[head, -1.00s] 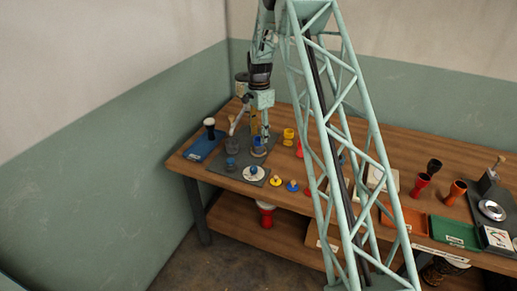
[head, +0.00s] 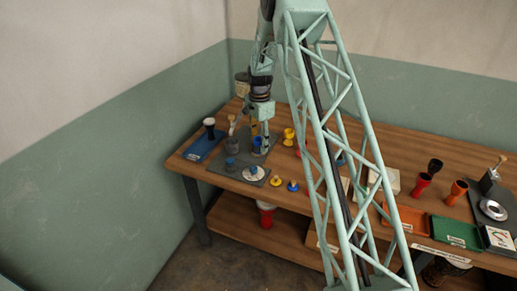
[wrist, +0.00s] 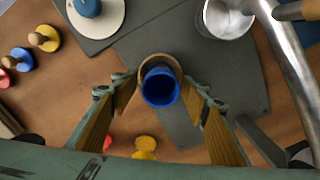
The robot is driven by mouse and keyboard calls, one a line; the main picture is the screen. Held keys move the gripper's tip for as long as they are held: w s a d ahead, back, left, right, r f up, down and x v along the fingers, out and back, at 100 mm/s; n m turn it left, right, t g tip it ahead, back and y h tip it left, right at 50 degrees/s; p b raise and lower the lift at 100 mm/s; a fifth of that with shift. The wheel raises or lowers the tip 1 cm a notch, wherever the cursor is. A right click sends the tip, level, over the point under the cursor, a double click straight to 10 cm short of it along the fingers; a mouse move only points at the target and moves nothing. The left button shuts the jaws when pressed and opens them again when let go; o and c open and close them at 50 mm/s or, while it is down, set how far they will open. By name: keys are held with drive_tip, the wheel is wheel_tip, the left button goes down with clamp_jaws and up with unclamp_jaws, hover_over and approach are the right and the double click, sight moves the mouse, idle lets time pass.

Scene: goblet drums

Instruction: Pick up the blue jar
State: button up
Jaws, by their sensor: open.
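The blue jar (wrist: 161,86) shows in the wrist view as an open-topped blue cup seen from above, with a tan rim or ring behind its far side. My gripper (wrist: 160,92) is open, with one finger to the left of the jar and one to the right. Gaps show between the fingers and the jar. In the head view my gripper (head: 260,138) points down over the grey mat, and the blue jar (head: 258,148) shows small between and below the fingers. I cannot tell the exact fingertip height against the jar.
A metal cup (wrist: 226,18) and a shiny rod (wrist: 290,62) are close on the right in the wrist view. A white disc (wrist: 103,22) with a blue knob lies at upper left. Small knobbed discs (wrist: 44,38) lie left.

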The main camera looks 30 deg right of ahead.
drive_tip(key=c, duration=1)
drive_tip(key=shift+r, duration=0.2)
drive_tip(key=shift+r+p, duration=0.3)
drive_tip(key=shift+r, duration=1.35)
drive_tip(key=s+a, duration=0.1)
drive_tip(key=s, duration=0.4)
drive_tip(key=s+a+r, duration=0.1)
drive_tip(key=s+a, duration=0.1)
drive_tip(key=s, duration=0.3)
drive_tip(key=s+a, duration=0.1)
drive_tip(key=s, duration=0.4)
drive_tip(key=shift+s+a+r+p, duration=0.15)
drive_tip(key=shift+a+p, duration=0.05)
drive_tip(key=shift+p, duration=0.15)
